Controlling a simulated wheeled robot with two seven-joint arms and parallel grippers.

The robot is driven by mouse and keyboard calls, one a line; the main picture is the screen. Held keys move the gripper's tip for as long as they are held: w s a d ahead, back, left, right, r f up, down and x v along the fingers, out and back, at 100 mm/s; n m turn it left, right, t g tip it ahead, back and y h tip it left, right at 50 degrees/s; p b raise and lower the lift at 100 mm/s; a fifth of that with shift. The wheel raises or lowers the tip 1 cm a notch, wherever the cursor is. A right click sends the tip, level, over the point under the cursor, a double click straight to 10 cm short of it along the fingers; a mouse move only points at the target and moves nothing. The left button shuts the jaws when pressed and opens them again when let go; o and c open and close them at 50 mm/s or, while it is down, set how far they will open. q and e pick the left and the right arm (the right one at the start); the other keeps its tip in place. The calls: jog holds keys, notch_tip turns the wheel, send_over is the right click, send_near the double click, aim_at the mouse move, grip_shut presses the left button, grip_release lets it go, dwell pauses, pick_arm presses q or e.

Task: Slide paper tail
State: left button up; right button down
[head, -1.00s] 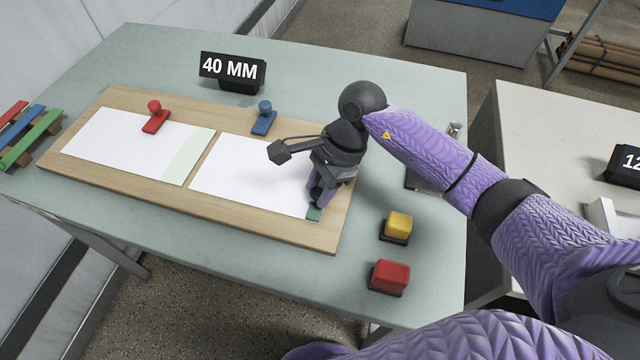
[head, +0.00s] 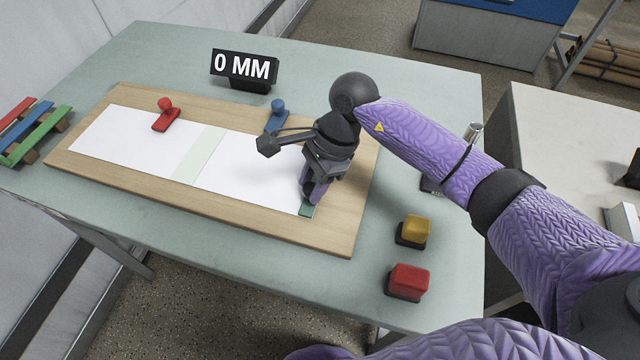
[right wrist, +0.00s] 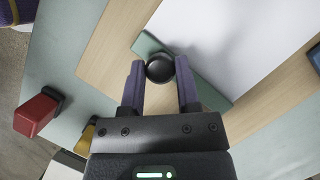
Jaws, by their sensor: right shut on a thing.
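Two white paper sheets lie on a wooden board (head: 330,238) in the head view. The left sheet (head: 120,140) has a pale green strip (head: 200,153) at its right end. The right sheet, the tail (head: 245,170), meets that strip with no gap showing. The display (head: 244,68) reads 0 MM. My right gripper (right wrist: 160,82) is shut on a round dark knob (right wrist: 160,68) on a green bar (right wrist: 212,97) along the tail's right end. In the head view the right gripper (head: 308,197) hides most of that bar. My left gripper is not in view.
A red-handled stamp-like piece (head: 166,115) sits on the left sheet, and a blue one (head: 277,115) stands at the board's back edge. Yellow (head: 415,231) and red (head: 408,281) blocks stand right of the board. Coloured bars (head: 35,130) lie at the far left.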

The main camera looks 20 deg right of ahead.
jog(key=c, duration=0.7)
grip_release()
jog(key=shift+w+a+r, duration=0.1)
jog(key=shift+a, duration=0.05)
jog(key=o, duration=0.3)
jog(key=shift+w+a, duration=0.1)
jog(key=shift+a, duration=0.05)
jog(key=shift+o, duration=0.2)
jog(key=p+v, duration=0.1)
jog(key=v, duration=0.9)
jog(key=shift+p, duration=0.3)
